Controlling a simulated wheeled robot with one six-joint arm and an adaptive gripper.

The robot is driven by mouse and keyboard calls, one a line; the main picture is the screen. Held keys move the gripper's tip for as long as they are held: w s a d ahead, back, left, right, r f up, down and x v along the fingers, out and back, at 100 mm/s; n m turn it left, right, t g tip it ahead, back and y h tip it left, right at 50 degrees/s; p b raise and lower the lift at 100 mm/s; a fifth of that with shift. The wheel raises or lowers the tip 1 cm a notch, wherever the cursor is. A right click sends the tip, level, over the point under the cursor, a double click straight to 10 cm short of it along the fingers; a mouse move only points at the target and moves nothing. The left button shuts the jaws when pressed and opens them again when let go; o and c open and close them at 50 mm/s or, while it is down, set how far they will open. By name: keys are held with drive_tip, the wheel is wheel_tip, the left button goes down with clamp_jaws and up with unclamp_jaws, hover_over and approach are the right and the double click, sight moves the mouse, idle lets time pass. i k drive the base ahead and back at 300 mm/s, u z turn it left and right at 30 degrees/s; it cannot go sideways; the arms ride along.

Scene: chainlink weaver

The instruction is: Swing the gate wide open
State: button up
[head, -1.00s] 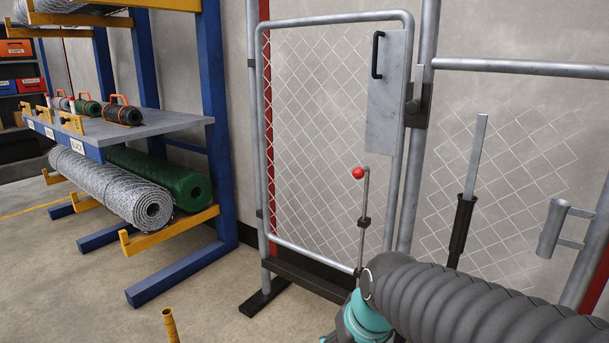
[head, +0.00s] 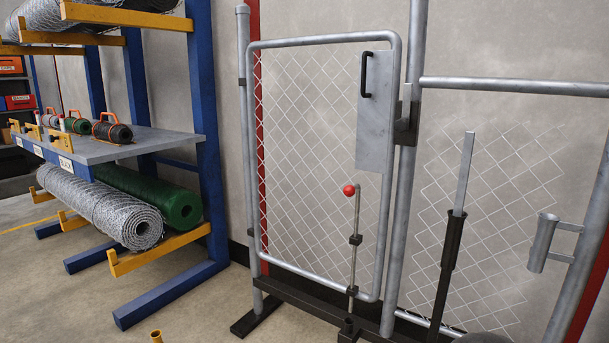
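The gate (head: 254,190) is a grey tubular frame with chain-link mesh, standing in the middle of the head view between two posts. It looks closed, in line with its posts. A black pull handle (head: 366,74) sits on a metal plate (head: 374,120) at its upper right. A dark latch (head: 406,122) is at the right post (head: 413,180). A drop rod with a red knob (head: 349,190) stands upright at the gate's lower right, its foot close to a dark socket at the base (head: 348,328); I cannot tell whether it is seated. My gripper is not in view.
A blue rack (head: 207,150) with mesh rolls and a grey shelf stands left of the gate. A fixed mesh panel with a top rail (head: 510,86) is to the right.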

sight(379, 86)
drive_tip(key=u, duration=0.55)
drive_tip(key=k, duration=1.25)
drive_tip(key=z, duration=0.25)
drive_tip(key=i, duration=1.7)
drive_tip(key=u, duration=0.75)
